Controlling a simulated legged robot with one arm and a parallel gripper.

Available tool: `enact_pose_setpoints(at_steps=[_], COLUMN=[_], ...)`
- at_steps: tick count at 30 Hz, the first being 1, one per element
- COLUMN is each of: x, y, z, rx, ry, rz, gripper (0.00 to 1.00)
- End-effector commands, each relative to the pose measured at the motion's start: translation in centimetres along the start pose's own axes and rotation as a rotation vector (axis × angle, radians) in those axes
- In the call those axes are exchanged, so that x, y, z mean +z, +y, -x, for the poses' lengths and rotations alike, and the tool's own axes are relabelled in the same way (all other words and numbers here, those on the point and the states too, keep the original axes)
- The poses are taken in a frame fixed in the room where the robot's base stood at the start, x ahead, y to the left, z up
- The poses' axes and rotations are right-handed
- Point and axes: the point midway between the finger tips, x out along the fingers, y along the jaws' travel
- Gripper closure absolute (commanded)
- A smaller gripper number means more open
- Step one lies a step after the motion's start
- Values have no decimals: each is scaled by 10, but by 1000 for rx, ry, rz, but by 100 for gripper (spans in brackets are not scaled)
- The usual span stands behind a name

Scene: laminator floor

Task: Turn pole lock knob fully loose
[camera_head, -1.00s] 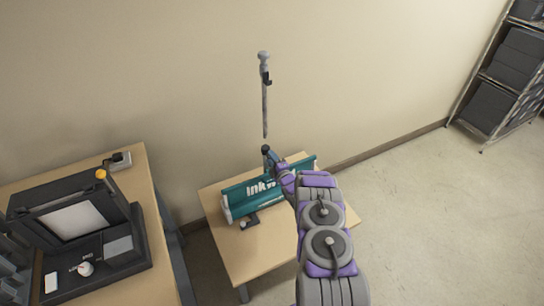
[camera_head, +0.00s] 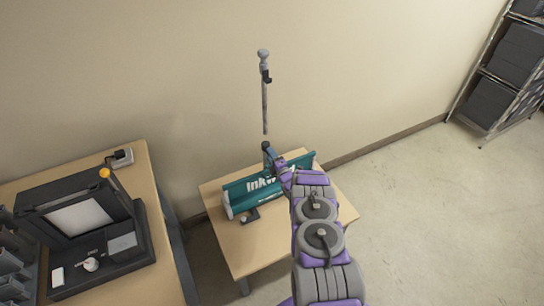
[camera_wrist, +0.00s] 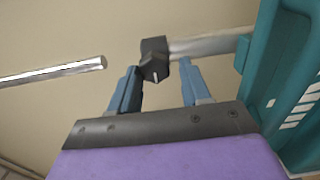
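The pole lock knob (camera_wrist: 153,74) is a small dark faceted knob with a pale mark, on a dark collar (camera_wrist: 154,47) at the end of the lower grey pole (camera_wrist: 205,46). My gripper (camera_wrist: 160,67) has its two blue fingers apart, one on each side of the knob; I cannot tell whether either touches it. The upper pole section (camera_wrist: 52,74) shows apart from the collar in the wrist view. In the head view this thin pole (camera_head: 265,110) stands upright above my gripper (camera_head: 268,150), and the knob cannot be made out clearly there.
The pole rises from a teal banner base (camera_head: 245,200) on a small wooden table (camera_head: 245,255). A laminator-like black machine (camera_head: 140,245) stands on a desk at left. A shelf rack (camera_head: 475,75) is far right. Open floor (camera_head: 430,220) lies right of the table.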

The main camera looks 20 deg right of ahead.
Motion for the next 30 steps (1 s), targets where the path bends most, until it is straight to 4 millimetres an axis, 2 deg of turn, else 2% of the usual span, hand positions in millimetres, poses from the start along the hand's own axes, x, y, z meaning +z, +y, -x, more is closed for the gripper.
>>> enact_pose_setpoints(at_steps=[1,5,13,17,22,30], x=[-2,-1,1,2,2,2], y=[-1,1,3,3,5,3], z=[0,0,2,11,35,94], rx=[-2,2,5,4,5,0], ry=[3,1,-1,-2,-3,-4], rz=[0,0,-1,-1,-2,-5], gripper=[51,40,40,40,40,40])
